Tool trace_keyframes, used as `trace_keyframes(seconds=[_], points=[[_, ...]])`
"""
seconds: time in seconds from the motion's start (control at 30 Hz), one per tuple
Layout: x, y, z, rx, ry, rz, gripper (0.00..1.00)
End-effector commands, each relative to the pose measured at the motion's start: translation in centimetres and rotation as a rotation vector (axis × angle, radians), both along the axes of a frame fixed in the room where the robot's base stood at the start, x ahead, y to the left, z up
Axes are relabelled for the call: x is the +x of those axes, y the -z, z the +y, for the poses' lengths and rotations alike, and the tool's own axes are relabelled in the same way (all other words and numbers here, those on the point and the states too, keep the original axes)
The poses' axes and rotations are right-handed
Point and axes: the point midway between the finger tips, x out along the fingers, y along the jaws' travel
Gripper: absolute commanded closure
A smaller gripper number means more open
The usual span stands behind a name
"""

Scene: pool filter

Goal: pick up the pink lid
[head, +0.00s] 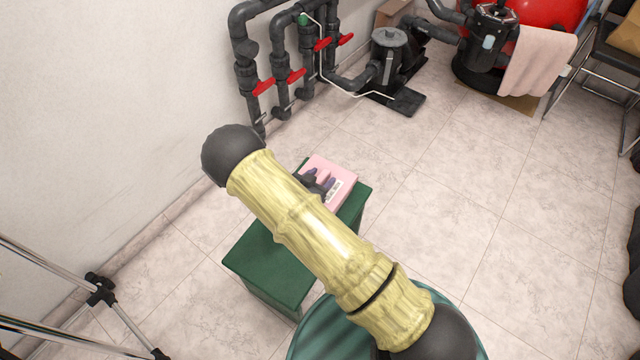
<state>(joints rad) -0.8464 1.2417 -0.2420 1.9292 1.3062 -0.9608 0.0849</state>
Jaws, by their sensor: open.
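The pink lid (343,172) lies on top of a green box-like stand (262,262), near its far right end. It looks flat and boxy, with a small white label on its near right side. My gripper (320,184) shows as dark fingers with purple parts, open, over the left part of the lid. My pale yellow arm crosses in front and hides part of the gripper, the lid's near left side and the middle of the stand. I cannot tell whether the fingers touch the lid.
Grey pipes with red valve handles (262,87) and a pump (390,52) stand along the wall behind. A red tank (545,12) with a pink towel (537,62) is at the back right. Metal tripod legs (125,318) are at lower left. The tiled floor (500,200) to the right is clear.

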Motion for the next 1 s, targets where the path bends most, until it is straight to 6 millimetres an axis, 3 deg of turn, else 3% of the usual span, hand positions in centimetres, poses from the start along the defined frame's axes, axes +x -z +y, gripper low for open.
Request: trace_keyframes(seconds=[0.03, 0.3, 0.67, 1.0], points=[[0.0, 0.0, 0.0, 0.000, 0.000, 0.000, 0.51], [0.0, 0.0, 0.0, 0.000, 0.000, 0.000, 1.00], [0.0, -0.9, 0.0, 0.001, 0.000, -0.001, 1.00], [0.0, -7.2, 0.0, 0.003, 0.002, -0.002, 1.00]])
